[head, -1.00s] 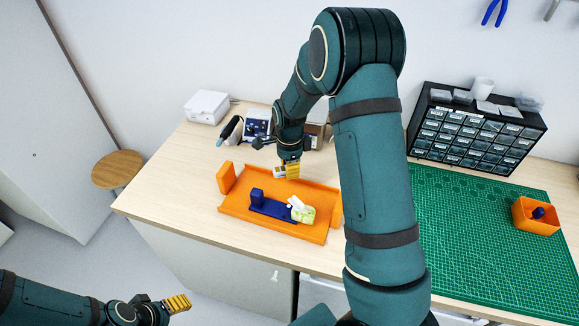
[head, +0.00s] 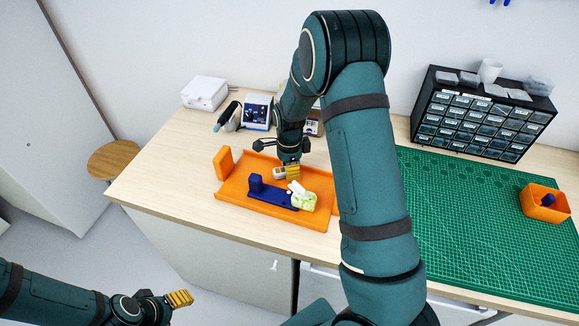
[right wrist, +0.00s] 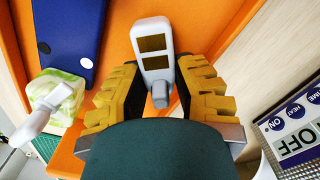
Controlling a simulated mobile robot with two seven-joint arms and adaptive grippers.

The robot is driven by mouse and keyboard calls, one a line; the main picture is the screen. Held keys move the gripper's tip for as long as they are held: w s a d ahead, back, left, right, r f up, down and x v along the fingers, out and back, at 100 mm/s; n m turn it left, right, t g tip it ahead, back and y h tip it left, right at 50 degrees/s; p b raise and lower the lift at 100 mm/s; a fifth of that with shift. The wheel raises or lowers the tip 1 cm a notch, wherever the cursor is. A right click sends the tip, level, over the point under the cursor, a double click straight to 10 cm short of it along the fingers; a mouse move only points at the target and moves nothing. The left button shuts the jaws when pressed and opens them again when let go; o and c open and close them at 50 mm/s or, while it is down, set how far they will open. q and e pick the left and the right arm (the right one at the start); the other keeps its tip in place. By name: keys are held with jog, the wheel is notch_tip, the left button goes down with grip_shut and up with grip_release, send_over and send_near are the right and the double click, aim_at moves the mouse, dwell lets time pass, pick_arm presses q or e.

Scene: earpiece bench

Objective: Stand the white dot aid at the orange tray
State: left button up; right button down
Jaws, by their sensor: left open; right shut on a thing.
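My right gripper (head: 287,172) is shut on a small white piece (head: 279,173) low over the orange tray (head: 235,203). In the right wrist view this white piece (right wrist: 152,37) has two brown panels and a grey stub between the yellow fingers (right wrist: 158,88). No white dot shows on it, so I cannot tell whether it is the white dot aid. A dark blue holder (head: 272,194) with an upright post lies in the tray; it carries a black and a white dot. A white piece (right wrist: 48,112) rests on a green-patterned block (head: 304,202). My left gripper (head: 180,298) is open and empty, off the table.
An orange block (head: 223,161) stands at the tray's left end. Behind are a white box (head: 205,93) and a device with a dark panel (head: 257,112). A drawer cabinet (head: 480,115), green mat (head: 450,220) and orange bin (head: 544,205) are right.

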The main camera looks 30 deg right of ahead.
jog(key=shift+f, duration=0.2)
dwell(0.3)
jog(key=c, duration=0.7)
grip_release()
jog(key=shift+c, duration=0.2)
notch_tip(320, 180, up, 12)
jog(key=shift+f, duration=0.1)
notch_tip(320, 180, up, 10)
jog(key=p, duration=0.8)
jog(key=shift+f+p, duration=0.2)
jog(key=shift+p, duration=0.15)
